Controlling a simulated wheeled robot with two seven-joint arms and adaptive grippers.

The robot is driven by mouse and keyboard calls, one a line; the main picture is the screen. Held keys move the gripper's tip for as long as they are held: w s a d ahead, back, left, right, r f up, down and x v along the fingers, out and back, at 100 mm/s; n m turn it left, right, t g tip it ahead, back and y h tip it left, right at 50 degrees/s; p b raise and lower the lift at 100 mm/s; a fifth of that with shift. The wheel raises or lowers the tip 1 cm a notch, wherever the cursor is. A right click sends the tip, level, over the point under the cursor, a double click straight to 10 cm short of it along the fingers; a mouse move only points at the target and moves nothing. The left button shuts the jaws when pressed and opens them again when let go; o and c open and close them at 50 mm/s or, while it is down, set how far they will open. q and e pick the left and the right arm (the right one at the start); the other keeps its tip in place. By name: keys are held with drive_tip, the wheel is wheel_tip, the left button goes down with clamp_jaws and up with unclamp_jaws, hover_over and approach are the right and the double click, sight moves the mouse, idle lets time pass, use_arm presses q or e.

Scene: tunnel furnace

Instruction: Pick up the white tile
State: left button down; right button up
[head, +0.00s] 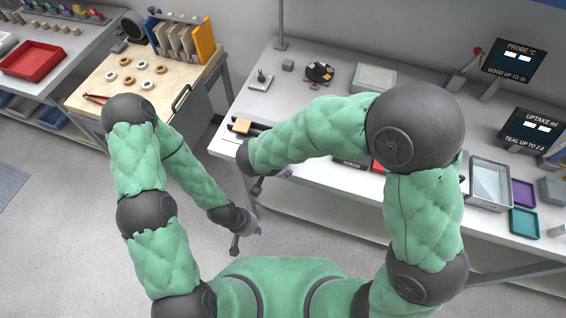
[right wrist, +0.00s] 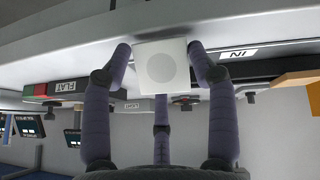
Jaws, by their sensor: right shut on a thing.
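The white tile (right wrist: 163,67) is a small pale square with a faint round mark on its face. It shows in the right wrist view between the purple-grey fingers of my right gripper (right wrist: 162,66), which is shut on it. A pale bench edge lies behind the tile in that view. In the head view my right gripper (head: 272,180) is at the white bench's front edge, partly behind my right forearm, and I cannot make out the tile there. My left gripper (head: 247,240) hangs over the floor, its visible fingertips apart, with nothing seen between them.
The white bench (head: 335,110) carries a grey tray (head: 490,185), a purple tray (head: 523,194), a teal tray (head: 524,223) and dark display panels (head: 508,62). A wooden table (head: 115,85) with several rings and a rack stands at left. Open floor (head: 60,235) lies at lower left.

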drive_tip(key=shift+s, duration=0.1)
drive_tip(key=o, duration=1.2)
drive_tip(key=v, duration=1.2)
